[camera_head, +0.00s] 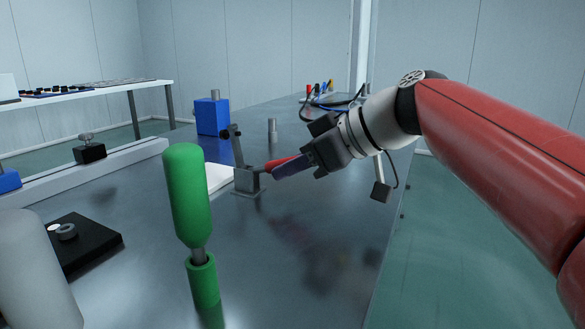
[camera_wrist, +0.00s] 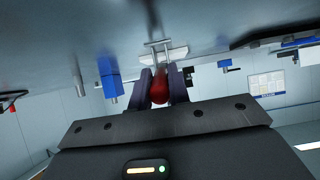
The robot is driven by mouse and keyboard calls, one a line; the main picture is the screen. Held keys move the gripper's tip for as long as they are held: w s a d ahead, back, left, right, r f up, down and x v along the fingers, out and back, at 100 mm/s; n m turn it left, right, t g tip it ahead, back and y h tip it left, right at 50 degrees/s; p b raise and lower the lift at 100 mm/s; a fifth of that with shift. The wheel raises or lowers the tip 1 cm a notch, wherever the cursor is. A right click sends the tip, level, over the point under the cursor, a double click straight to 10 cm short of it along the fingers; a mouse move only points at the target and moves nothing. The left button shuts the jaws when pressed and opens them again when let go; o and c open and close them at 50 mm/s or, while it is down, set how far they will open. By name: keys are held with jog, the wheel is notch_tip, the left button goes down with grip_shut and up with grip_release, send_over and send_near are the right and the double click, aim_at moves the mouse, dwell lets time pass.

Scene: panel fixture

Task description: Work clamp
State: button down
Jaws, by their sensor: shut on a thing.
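The clamp (camera_head: 247,182) stands on the metal table, with a grey block base and a thin upright arm (camera_head: 238,150) ending in a dark tip. Its red handle (camera_head: 277,163) points right from the base, low and nearly level. My gripper (camera_head: 287,167) comes in from the right and is shut on the red handle. In the wrist view, the round end of the red handle (camera_wrist: 159,88) sits between the two dark fingers, with the grey clamp body (camera_wrist: 163,53) beyond. The fingers partly hide the handle.
A green-handled tool (camera_head: 187,195) stands upright in a green holder in front. A blue box (camera_head: 212,116) and a grey peg (camera_head: 272,130) stand behind the clamp. A white pad (camera_head: 219,177) lies beside it. A black plate (camera_head: 88,246) is at left. The table is clear in front right.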

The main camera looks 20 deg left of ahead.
jog(key=c, duration=1.3)
grip_release()
jog(key=v, duration=0.7)
jog(key=shift+d+r, duration=0.2)
jog(key=shift+d, duration=0.15)
